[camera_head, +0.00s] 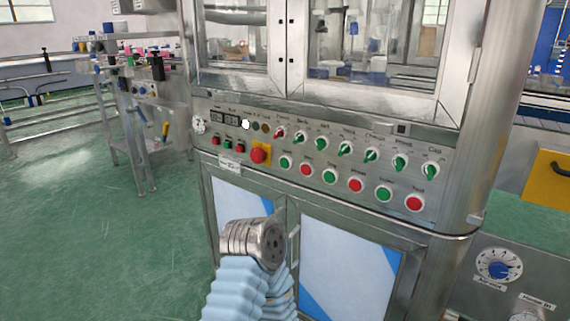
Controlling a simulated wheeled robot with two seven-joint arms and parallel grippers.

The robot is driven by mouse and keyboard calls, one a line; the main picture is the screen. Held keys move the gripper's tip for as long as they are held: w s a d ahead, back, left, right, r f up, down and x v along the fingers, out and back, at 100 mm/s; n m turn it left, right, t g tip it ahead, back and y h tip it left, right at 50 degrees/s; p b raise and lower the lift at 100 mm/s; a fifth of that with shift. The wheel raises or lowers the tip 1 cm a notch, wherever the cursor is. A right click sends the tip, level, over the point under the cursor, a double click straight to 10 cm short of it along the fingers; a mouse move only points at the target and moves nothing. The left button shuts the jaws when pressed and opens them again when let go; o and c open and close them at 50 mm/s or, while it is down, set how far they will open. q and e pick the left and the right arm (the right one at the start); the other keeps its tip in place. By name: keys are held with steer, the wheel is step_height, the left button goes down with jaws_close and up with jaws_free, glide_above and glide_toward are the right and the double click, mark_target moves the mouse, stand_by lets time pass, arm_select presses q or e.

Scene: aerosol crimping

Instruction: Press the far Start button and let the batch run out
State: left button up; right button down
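The control panel (325,160) of a steel machine runs across the middle of the view. Its lower row alternates round green buttons (285,162) and red buttons (306,170); more green buttons follow to the right. At its left are small red and green buttons (228,142) and a red mushroom button on a yellow plate (258,153). The labels are too blurred to tell which button is Start. A metal joint and blue sleeve of one of my arms rise from the bottom, in front of the lower doors. No gripper fingers show.
Selector knobs (345,149) line the panel's upper row. Glazed doors (375,45) stand above it and white-blue doors (345,265) below. At right is a lower panel with a blue dial (498,265). Green floor (75,220) is clear at left, beside a steel bench (145,100).

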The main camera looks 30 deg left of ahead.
arm_select(q)
jaws_close()
stand_by(1.5)
